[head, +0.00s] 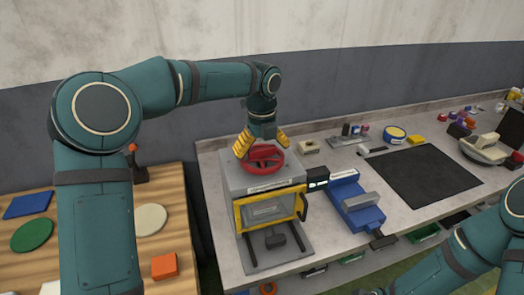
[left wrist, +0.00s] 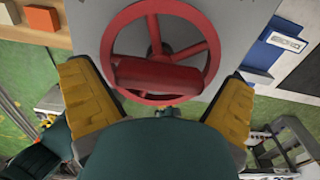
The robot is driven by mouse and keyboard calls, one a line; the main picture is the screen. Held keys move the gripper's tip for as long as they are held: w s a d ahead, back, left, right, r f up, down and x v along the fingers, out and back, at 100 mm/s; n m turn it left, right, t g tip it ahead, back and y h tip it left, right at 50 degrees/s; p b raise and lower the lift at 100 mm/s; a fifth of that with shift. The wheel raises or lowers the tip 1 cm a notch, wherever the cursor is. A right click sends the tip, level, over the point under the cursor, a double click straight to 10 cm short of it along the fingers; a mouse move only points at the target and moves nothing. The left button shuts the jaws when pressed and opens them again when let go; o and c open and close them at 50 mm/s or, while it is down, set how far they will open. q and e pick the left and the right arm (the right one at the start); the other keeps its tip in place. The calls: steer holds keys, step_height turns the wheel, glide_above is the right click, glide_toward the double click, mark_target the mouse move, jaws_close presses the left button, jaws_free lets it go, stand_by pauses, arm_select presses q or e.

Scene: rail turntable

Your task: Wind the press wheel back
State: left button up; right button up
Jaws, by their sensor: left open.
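The press wheel (head: 262,160) is a red spoked handwheel on top of a grey press (head: 238,182) with a yellow-framed front window. My left gripper (head: 261,144) points down just above the wheel, its yellow fingers spread. In the left wrist view the wheel (left wrist: 160,12) lies ahead between the two yellow fingers (left wrist: 160,105), with a thick red grip (left wrist: 158,75) across its near side. The fingers stand apart on either side of the rim. Whether they touch it is hard to tell. My right arm shows at the right edge of the head view, its gripper out of view.
A blue vise (head: 352,202) stands right of the press on the grey bench, with a black mat (head: 420,175) beyond it. A wooden table (head: 180,215) at left holds coloured discs and an orange block (head: 164,265). Small items line the bench's back.

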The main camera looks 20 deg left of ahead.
arm_select(q)
steer(key=shift+c, duration=0.3)
steer(key=c, duration=0.8)
steer(key=shift+c, duration=0.2)
